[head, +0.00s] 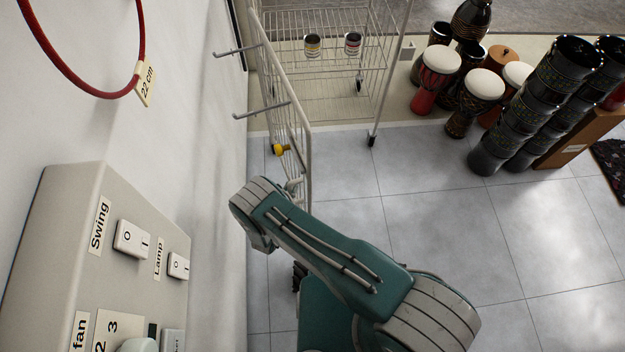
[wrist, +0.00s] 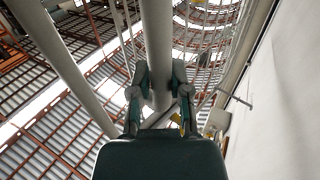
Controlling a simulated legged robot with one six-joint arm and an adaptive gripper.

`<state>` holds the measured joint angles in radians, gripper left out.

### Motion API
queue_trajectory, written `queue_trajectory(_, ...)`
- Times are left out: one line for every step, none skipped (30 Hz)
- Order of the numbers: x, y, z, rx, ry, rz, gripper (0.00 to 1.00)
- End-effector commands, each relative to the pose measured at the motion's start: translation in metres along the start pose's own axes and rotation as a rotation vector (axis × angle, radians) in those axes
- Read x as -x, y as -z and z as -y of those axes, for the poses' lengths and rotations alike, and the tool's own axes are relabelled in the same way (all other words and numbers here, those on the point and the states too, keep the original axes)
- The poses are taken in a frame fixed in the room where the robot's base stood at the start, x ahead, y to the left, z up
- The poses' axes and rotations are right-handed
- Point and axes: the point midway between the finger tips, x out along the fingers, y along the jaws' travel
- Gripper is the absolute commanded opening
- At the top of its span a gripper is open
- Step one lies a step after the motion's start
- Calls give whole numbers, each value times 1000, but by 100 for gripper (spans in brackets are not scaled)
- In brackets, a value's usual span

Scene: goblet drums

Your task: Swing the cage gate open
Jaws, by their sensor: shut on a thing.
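The cage (head: 330,22) is a pale wire frame on castors at the top of the head view. Its gate (head: 309,150) is a narrow barred panel with a pale tube edge, seen steeply from above, running down along the wall. A yellow piece (head: 279,149) sits on the gate's left side. In the wrist view, my gripper (wrist: 159,74) has its two fingers on either side of a thick pale tube (wrist: 156,35) and is shut on it. The tube appears to be part of the gate. In the head view my arm hides the fingers and the gate's lower end.
A wall switch box (head: 60,220) and a red hoop (head: 139,40) are at left. Wall hooks (head: 262,110) jut out beside the gate. Several goblet drums (head: 436,68) stand at upper right. Two small cans (head: 353,43) are in the cage. The tiled floor (head: 430,220) at right is clear.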

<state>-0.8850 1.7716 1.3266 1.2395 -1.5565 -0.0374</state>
Motion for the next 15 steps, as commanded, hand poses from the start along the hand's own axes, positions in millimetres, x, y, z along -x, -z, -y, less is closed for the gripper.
queue_trajectory(9,0,12,-2,6,-1,0)
queue_trajectory(13,0,18,-3,5,-1,0)
queue_trajectory(18,0,24,-2,5,-1,0)
queue_trajectory(22,0,30,-3,4,-1,0)
queue_trajectory(25,0,34,-1,4,-1,0)
queue_trajectory(28,0,40,-2,3,0,0)
queue_trajectory(31,-1,44,-1,3,0,0)
queue_trajectory(34,-1,49,-1,3,0,0)
queue_trajectory(36,-1,54,-1,3,1,0)
queue_trajectory(38,-1,57,-1,2,1,0)
queue_trajectory(40,-1,60,-1,2,1,0)
queue_trajectory(42,-1,64,-1,2,1,0)
queue_trajectory(44,-1,67,0,2,1,0)
queue_trajectory(45,-1,69,1,2,1,0)
queue_trajectory(46,-1,72,0,1,1,0)
